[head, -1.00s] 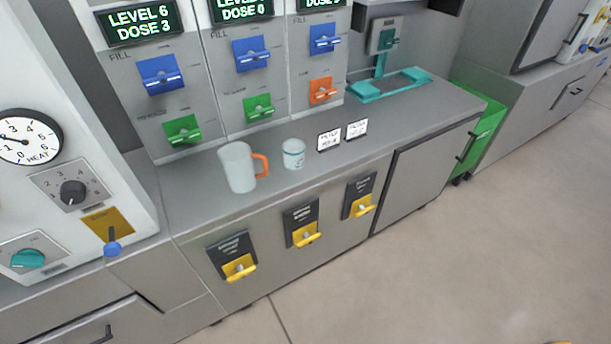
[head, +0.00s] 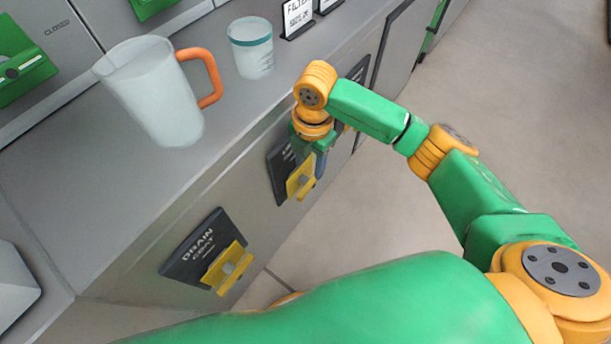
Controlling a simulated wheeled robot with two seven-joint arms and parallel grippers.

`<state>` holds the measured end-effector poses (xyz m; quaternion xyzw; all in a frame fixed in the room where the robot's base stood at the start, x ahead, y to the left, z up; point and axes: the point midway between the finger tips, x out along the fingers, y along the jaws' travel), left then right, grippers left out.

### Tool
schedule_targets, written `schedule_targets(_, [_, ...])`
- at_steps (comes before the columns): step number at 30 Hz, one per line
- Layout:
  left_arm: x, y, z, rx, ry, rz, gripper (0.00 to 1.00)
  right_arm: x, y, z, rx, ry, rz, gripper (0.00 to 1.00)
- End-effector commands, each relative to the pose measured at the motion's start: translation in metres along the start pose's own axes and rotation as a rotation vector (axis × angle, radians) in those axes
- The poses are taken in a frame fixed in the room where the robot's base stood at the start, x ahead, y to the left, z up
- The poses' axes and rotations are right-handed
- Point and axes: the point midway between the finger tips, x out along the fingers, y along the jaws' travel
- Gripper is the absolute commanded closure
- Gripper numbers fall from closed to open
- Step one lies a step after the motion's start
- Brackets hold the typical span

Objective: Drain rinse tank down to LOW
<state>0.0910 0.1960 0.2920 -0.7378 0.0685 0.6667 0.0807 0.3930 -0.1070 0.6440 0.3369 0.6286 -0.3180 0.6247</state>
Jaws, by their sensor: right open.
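Drain levers sit on the cabinet front below the counter. The left one is a yellow lever (head: 228,268) on a black plate (head: 192,250) reading DRAIN and, it seems, COAT. The middle yellow lever (head: 300,180) sits on another black plate (head: 281,168) whose label I cannot read. A third black plate (head: 358,70) is mostly hidden behind my right arm. My right gripper (head: 310,160) points down, open, right at the middle lever. I cannot tell whether its fingers touch or straddle the lever. My left gripper is not in view. The tank level displays are out of view.
A frosted jug (head: 155,95) with an orange handle and a small cup (head: 250,48) with a teal band stand on the counter near its front edge. Small label cards (head: 298,16) stand behind. Green valve handles (head: 22,65) show top left. Floor at right is clear.

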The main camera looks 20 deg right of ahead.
Motion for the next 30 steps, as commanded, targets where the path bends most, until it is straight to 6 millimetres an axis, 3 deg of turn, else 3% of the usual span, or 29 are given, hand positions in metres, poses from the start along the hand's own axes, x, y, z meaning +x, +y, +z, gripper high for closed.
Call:
schedule_targets(5, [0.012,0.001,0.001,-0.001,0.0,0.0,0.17,0.011,-0.007,0.002,-0.061,-0.018,-0.029,0.5])
schedule_targets(13, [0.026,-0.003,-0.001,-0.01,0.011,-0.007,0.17,0.061,-0.008,0.002,-0.057,-0.017,-0.027,0.5])
schedule_targets(23, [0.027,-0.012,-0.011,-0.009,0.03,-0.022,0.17,0.069,-0.007,0.003,-0.057,-0.018,-0.024,0.5])
schedule_targets(28, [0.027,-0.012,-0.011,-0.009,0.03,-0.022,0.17,0.069,-0.007,0.003,-0.056,-0.018,-0.024,0.96])
schedule_targets(30, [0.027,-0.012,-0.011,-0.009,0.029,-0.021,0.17,0.069,-0.007,0.003,-0.056,-0.018,-0.024,1.0])
